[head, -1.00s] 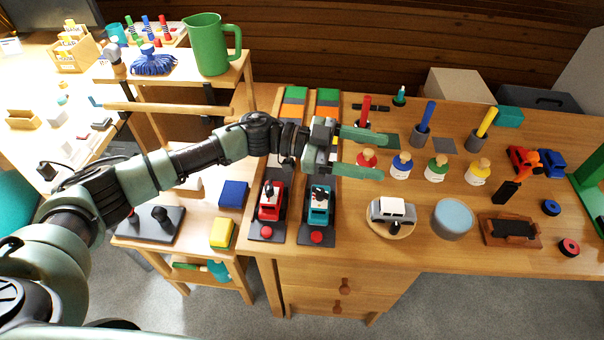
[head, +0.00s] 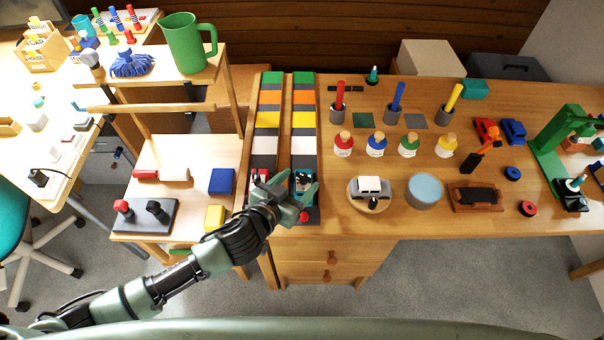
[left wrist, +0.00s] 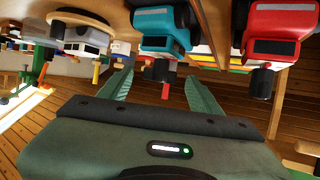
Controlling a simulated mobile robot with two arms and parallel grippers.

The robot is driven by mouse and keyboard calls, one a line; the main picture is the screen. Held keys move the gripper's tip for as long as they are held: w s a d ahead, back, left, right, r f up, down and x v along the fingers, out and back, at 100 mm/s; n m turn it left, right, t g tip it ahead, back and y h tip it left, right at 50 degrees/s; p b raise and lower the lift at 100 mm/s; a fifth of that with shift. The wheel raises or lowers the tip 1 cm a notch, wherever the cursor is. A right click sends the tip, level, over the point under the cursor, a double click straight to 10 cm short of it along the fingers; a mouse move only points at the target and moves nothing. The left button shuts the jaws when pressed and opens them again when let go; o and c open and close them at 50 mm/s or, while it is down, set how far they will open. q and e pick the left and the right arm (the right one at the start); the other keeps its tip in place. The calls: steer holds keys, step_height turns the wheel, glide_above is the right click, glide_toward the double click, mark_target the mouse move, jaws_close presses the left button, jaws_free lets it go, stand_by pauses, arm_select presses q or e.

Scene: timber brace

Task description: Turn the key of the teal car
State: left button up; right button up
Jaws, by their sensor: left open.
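The teal car (head: 303,180) stands at the near end of a striped lane, partly hidden by my left gripper (head: 303,201). In the left wrist view the teal car (left wrist: 162,28) is at the top centre. A dark knob with a reddish stub (left wrist: 163,72) shows below it, in line with the gap between my fingers; I cannot tell whether this is the key. My left gripper (left wrist: 160,90) is open and empty, fingers spread. A red button (head: 305,217) is just in front of the car. My right gripper is not in view.
The red car (head: 257,180) stands in the lane to the left, partly behind my wrist; it also shows in the left wrist view (left wrist: 280,22).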

mark_target(301, 179)
arm_select(q)
steer(key=shift+x, duration=1.65)
